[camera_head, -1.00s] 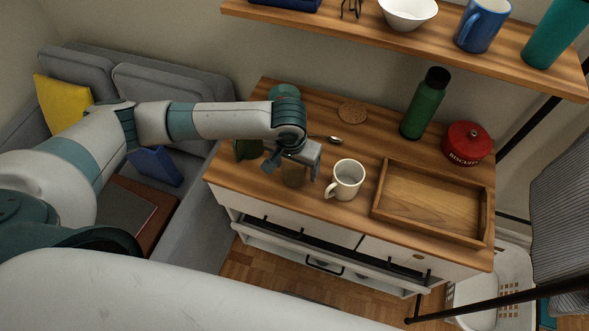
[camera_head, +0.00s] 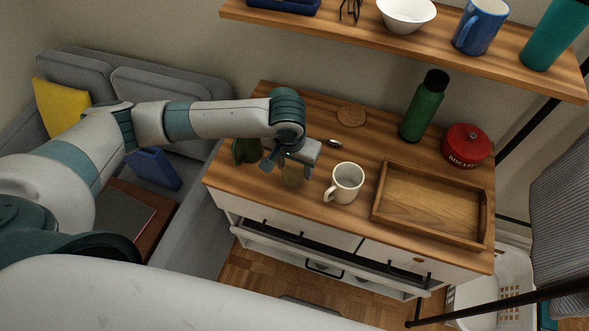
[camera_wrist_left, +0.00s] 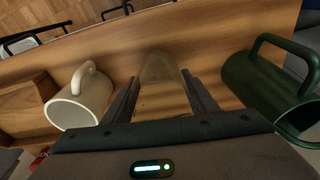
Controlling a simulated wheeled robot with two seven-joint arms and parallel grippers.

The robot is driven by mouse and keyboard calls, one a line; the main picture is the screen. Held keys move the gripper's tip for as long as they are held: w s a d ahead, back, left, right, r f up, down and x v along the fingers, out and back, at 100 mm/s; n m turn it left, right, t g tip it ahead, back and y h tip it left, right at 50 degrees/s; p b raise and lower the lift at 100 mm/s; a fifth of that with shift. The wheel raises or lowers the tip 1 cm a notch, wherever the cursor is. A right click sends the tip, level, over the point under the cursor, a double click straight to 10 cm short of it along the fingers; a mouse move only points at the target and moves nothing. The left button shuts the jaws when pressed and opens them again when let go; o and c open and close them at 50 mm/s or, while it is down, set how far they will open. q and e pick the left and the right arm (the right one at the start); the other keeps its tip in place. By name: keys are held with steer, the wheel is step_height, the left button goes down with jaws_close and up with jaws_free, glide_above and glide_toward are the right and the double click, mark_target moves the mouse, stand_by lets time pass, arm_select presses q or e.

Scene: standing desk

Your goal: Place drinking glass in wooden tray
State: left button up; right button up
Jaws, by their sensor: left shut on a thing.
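The drinking glass (camera_head: 291,175) is clear with a faint amber look and stands upright near the front edge of the desk top. In the left wrist view the glass (camera_wrist_left: 162,88) sits between the fingers. My left gripper (camera_head: 288,167) is shut on the glass from above and behind. Its fingers also show in the left wrist view (camera_wrist_left: 161,98), one on each side of the glass. The wooden tray (camera_head: 432,236) is empty and lies on the right of the desk. My right gripper is not in view.
A cream mug (camera_head: 346,183) stands between the glass and the tray. A dark green mug (camera_wrist_left: 262,84) is on the glass's other side. A spoon (camera_head: 334,143), cork coaster (camera_head: 351,115), green bottle (camera_head: 424,108) and red biscuit tin (camera_head: 466,146) are behind. A shelf (camera_head: 350,24) hangs above.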

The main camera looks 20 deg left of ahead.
arm_select(q)
step_height(320, 180, up, 8)
steer(key=b, duration=0.1)
steer(key=shift+r, duration=0.2)
stand_by(0.5)
steer(key=w+a+r, duration=0.2)
steer(key=a+r, duration=0.1)
steer(key=r, duration=0.3)
steer(key=w+a+r+n, duration=0.1)
steer(key=w+a+r, duration=0.1)
steer(key=r, duration=0.5)
steer(key=shift+w+a+r, duration=0.2)
steer(key=shift+w+a, duration=0.1)
steer(key=shift+a, duration=0.2)
